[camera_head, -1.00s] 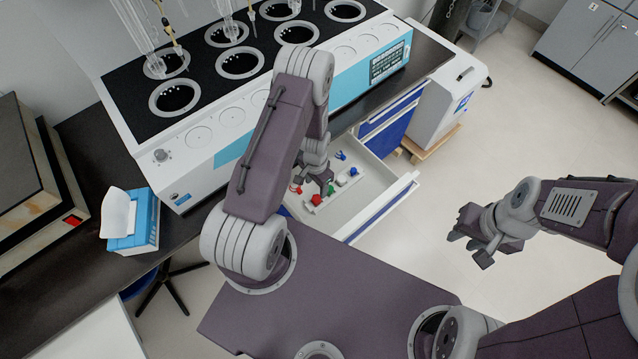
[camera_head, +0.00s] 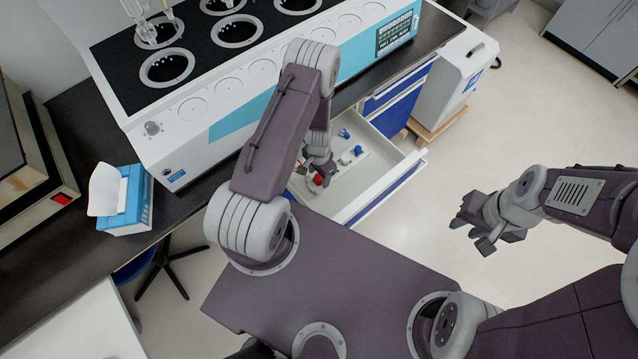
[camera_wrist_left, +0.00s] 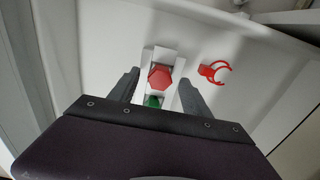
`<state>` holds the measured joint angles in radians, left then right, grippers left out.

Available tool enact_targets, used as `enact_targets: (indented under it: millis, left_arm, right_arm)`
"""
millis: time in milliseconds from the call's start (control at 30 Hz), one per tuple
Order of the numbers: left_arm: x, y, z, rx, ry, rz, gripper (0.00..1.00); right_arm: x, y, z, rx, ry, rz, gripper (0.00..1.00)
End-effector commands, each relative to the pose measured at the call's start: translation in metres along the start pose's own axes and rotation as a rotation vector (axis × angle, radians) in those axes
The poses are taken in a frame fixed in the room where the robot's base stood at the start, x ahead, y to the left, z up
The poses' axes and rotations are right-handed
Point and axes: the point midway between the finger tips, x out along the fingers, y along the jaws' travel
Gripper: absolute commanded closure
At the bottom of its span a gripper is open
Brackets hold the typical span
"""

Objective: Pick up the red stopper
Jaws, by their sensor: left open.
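The red stopper (camera_wrist_left: 160,77) has a hexagonal top and stands on a white holder in the open drawer. In the head view, the red stopper (camera_head: 318,180) shows just beside my left gripper (camera_head: 322,166). In the left wrist view, the two fingers of my left gripper (camera_wrist_left: 158,90) are apart, one on each side of the stopper, with gaps between. A green stopper (camera_wrist_left: 153,101) sits just below the red one in the wrist view, partly hidden by my gripper. My right gripper (camera_head: 481,228) hangs over the floor at the right, its fingers apart and empty.
A red clip (camera_wrist_left: 215,71) lies to the right of the stopper in the drawer (camera_head: 392,184). Blue pieces (camera_head: 357,150) are further back in it. The white distiller (camera_head: 222,133) stands on the dark bench above the drawer. A blue tissue box (camera_head: 126,207) is at left.

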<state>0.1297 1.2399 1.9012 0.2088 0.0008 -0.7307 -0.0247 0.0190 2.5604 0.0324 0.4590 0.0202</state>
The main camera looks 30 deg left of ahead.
Motion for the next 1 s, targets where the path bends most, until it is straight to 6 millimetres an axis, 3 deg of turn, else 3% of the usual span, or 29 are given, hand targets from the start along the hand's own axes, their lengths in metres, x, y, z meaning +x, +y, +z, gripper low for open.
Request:
enact_targets:
  millis: [267, 467, 833, 1000]
  left_arm:
    - [0.004, 0.0, 0.0, 0.0, 0.001, 0.0, 0.44]
    - [0.004, 0.0, 0.0, 0.0, 0.0, 0.0, 0.99]
    - [0.001, 0.0, 0.0, 0.0, 0.001, 0.0, 1.0]
    - [-0.024, 0.0, 0.0, 0.001, 0.001, 0.0, 1.0]
  right_arm:
    - [0.003, 0.0, 0.0, 0.0, 0.001, 0.0, 0.69]
    - [0.003, 0.0, 0.0, 0.0, 0.001, 0.0, 0.69]
    - [0.0, 0.0, 0.0, 0.0, 0.001, 0.0, 0.69]
    - [-0.022, -0.001, -0.002, 0.0, 0.001, 0.0, 0.69]
